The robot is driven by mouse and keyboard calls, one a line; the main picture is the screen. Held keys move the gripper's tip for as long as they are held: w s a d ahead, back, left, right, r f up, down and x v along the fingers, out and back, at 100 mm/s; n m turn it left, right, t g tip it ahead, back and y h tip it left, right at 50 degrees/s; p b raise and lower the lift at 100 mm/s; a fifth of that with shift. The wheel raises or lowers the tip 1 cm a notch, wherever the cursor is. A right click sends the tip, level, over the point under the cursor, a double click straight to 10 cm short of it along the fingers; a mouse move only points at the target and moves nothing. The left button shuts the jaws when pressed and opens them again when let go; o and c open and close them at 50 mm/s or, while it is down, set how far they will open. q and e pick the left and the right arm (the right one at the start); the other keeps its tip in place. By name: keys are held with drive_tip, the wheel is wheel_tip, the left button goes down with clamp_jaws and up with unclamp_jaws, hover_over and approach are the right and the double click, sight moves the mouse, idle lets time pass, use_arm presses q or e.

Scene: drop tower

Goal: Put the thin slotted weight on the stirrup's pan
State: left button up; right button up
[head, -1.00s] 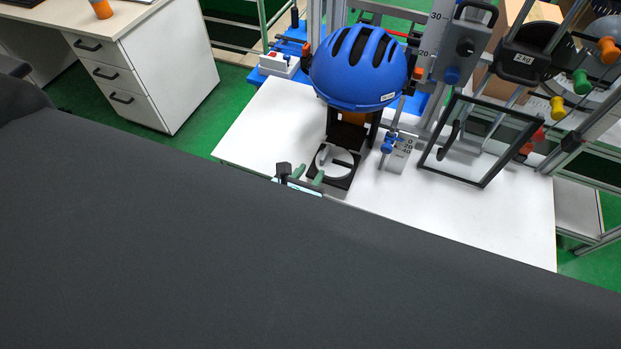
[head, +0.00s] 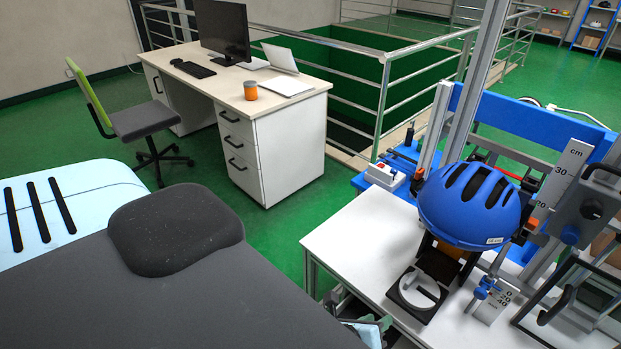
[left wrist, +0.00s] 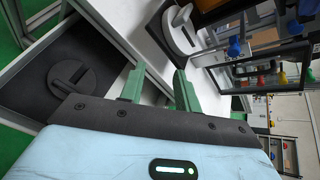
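My left gripper (head: 380,325) is partly visible at the bottom edge of the head view, left of the work table. In the left wrist view its green fingers (left wrist: 160,82) are apart with nothing between them. A dark round slotted weight (left wrist: 78,68) with a raised bar lies in a dark tray (left wrist: 30,88), left of the fingers. A black square pan (head: 408,307) below the blue helmet (head: 468,205) bears a pale round disc (head: 408,290) with a grey bar. The disc also shows in the left wrist view (left wrist: 180,38), beyond the fingers. My right gripper is not visible.
The white table (head: 350,240) has free room left of the pan. A height scale (head: 497,303) and a black frame (head: 540,315) stand right of it. A white switch box (head: 384,176) is behind. A desk (head: 240,85) stands at the back left.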

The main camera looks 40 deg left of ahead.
use_arm(q)
drive_tip(key=s+a+f+n+g, duration=0.1)
drive_tip(key=s+f+n, duration=0.3)
drive_tip(key=s+n, duration=0.4)
drive_tip(key=s+a+f+n+g, duration=0.1)
drive_tip(key=s+a+f+n, duration=0.2)
drive_tip(key=s+n, duration=0.5)
drive_tip(key=f+n, duration=0.1)
drive_tip(key=n, duration=0.9)
drive_tip(key=shift+s+a+f+n+h, duration=0.25)
drive_tip(key=shift+s+a+n+h, duration=0.05)
drive_tip(key=shift+a+n, duration=0.1)
drive_tip(key=shift+s, duration=0.1)
